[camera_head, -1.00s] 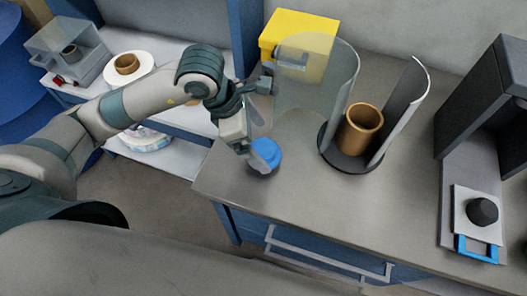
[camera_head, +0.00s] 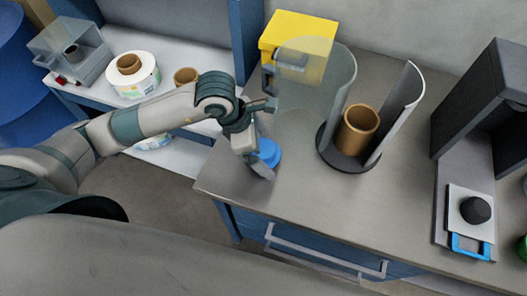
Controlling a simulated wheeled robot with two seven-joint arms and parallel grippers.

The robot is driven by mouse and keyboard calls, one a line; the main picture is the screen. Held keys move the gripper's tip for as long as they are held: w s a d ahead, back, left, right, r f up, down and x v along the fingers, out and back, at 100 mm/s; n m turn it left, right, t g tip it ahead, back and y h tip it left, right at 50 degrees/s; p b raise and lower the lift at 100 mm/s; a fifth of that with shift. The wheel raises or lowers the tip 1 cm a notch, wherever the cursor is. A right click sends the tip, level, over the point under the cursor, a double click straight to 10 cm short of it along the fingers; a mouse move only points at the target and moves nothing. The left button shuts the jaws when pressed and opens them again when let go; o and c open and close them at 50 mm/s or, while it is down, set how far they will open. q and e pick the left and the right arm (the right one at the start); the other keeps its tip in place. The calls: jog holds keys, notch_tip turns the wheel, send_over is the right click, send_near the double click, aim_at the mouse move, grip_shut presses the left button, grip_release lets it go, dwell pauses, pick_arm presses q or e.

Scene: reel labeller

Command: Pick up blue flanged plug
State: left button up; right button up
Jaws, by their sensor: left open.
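The blue flanged plug (camera_head: 268,151) stands near the left end of the grey worktop. My left gripper (camera_head: 262,165) is at the plug, coming down on its left and front side. Its jaws are open, and a finger covers part of the plug. I cannot tell whether the fingers touch it. My right gripper is not in view.
A clear curved guard (camera_head: 310,85) stands just behind the plug. To its right, a brown core (camera_head: 358,128) stands on a dark round base. A yellow box (camera_head: 300,40) is at the back. A dark machine (camera_head: 480,110) stands at right. The front worktop is clear.

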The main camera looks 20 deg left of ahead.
pick_arm(q)
jog(key=c, duration=1.3)
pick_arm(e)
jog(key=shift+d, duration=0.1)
pick_arm(q)
jog(key=shift+r, duration=0.15)
notch_tip(320, 180, up, 12)
jog(key=b, duration=0.3)
notch_tip(320, 180, up, 14)
jog(key=b, duration=0.2)
send_over(265, 147)
jog(key=shift+s+r, duration=0.1)
jog(key=shift+r, duration=0.8)
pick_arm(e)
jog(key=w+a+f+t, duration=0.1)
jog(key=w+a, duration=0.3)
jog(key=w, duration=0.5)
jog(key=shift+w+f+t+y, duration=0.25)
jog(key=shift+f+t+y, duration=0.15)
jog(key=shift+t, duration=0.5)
